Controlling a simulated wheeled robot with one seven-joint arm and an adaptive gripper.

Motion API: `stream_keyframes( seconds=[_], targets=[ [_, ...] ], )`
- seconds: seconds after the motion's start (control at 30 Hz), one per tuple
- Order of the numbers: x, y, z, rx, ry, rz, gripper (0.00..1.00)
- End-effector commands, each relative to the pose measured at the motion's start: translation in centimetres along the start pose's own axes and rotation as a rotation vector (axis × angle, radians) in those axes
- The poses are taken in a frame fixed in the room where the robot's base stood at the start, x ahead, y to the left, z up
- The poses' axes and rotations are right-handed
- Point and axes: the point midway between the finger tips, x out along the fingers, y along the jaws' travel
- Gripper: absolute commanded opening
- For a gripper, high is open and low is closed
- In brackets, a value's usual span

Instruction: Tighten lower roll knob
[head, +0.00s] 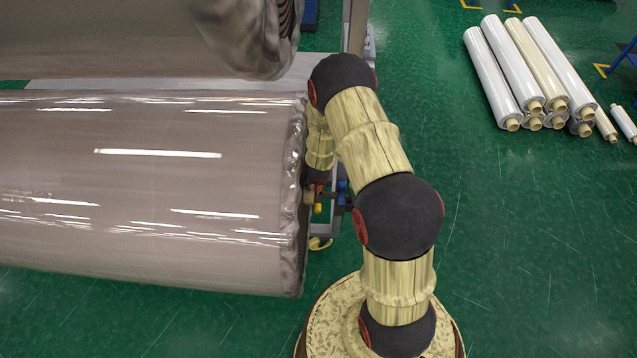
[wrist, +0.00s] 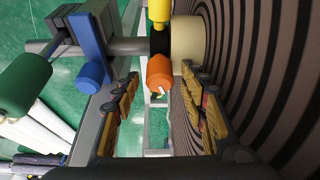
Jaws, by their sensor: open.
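In the wrist view, my gripper (wrist: 160,76) is open, with one finger on each side. An orange knob (wrist: 160,70) shows between the fingertips, apart from both of them as far as I can see. A yellow cylindrical part (wrist: 160,10) is above it, by a grey shaft (wrist: 130,46) and a cream roll core (wrist: 186,40). The lower wrapped roll (head: 150,180) fills the left of the head view; its layered end (wrist: 250,60) is close beside the right finger. In the head view my gripper is hidden behind the roll's edge and my arm.
A blue clamp part (wrist: 88,45) and a green cylinder (wrist: 26,80) stand left of the fingers. The upper roll (head: 130,35) hangs above the lower one. Wrapped white rolls (head: 492,80) are stacked at the far right.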

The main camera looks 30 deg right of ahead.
Motion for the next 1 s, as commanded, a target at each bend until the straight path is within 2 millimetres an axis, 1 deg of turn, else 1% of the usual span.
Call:
stream_keyframes(
  seconds=[0.17, 0.27, 0.5, 0.6, 0.7, 0.8, 1.0],
  targets=[
    [-1.5, -0.1, -0.1, 0.001, 0.001, -0.001, 0.43],
    [-3.4, -0.1, -0.1, 0.000, 0.002, -0.001, 0.43],
    [-8.3, -0.1, -0.1, 0.001, 0.002, -0.001, 0.43],
    [-9.9, -0.1, -0.1, 0.001, 0.001, 0.000, 0.43],
    [-10.9, -0.1, -0.1, 0.001, 0.001, 0.000, 0.43],
    [-11.6, -0.1, 0.0, -0.001, 0.000, 0.000, 0.43],
    [-11.9, 0.0, 0.0, 0.000, 0.000, 0.000, 0.43]
  ],
)
